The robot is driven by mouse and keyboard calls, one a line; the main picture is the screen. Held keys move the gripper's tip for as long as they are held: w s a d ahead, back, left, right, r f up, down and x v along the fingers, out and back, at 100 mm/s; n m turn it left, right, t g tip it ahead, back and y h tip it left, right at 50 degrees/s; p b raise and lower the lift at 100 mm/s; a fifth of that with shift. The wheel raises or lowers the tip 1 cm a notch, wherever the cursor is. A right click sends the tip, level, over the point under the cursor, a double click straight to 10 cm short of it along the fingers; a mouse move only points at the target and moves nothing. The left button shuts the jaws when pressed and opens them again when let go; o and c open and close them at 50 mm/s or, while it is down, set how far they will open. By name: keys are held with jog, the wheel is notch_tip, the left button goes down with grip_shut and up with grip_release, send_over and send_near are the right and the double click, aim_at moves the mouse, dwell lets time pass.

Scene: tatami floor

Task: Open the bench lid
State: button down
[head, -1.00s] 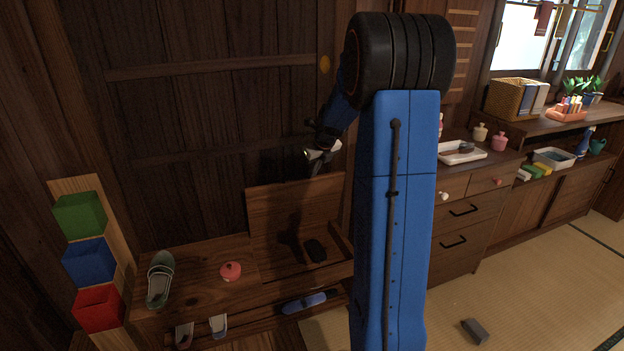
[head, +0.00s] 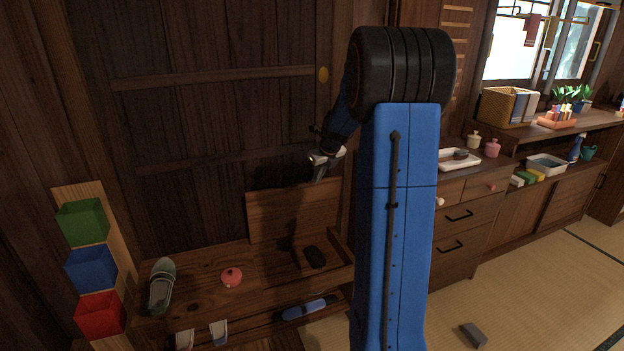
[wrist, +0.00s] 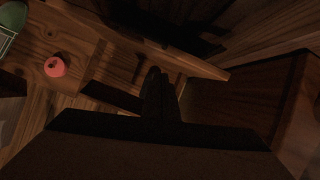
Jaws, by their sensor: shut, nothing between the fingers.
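The wooden bench (head: 205,284) stands against the wall, with its lid (head: 292,212) raised to about upright at the back of the right section. The section below is open, and a dark object (head: 314,257) lies in it. My gripper (head: 319,177) is shut and empty, pointing down by the lid's top edge; I cannot tell whether it touches. In the wrist view my gripper (wrist: 155,84) is a dark shape, with the lid's edge (wrist: 190,63) just beyond it.
A red round object (head: 231,277) and a green shoe (head: 162,284) sit on the bench's fixed left top. Green, blue and red bins (head: 92,268) stand at left. A drawer cabinet (head: 462,225) is at right. A grey block (head: 473,334) lies on the open tatami.

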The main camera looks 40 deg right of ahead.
notch_tip(320, 180, up, 9)
jog(key=s, duration=0.1)
jog(key=shift+s, duration=0.2)
jog(key=shift+d, duration=0.1)
jog(key=s+a+r+n, duration=0.1)
jog(key=s+a+n, duration=0.75)
jog(key=a, duration=0.35)
jog(key=s+a+r+n, duration=0.2)
jog(key=s+a+n, duration=0.65)
jog(key=a, duration=0.25)
jog(key=s+a+f+n, duration=0.4)
jog(key=s+a+n, duration=0.1)
jog(key=s+n, duration=0.4)
jog(key=s+a+f+n, duration=0.4)
jog(key=s+a+n, duration=0.1)
jog(key=s+n, duration=0.5)
jog(key=shift+s+a+g+y, duration=0.25)
jog(key=shift+s+g+y, duration=0.15)
jog(key=shift+s, duration=0.35)
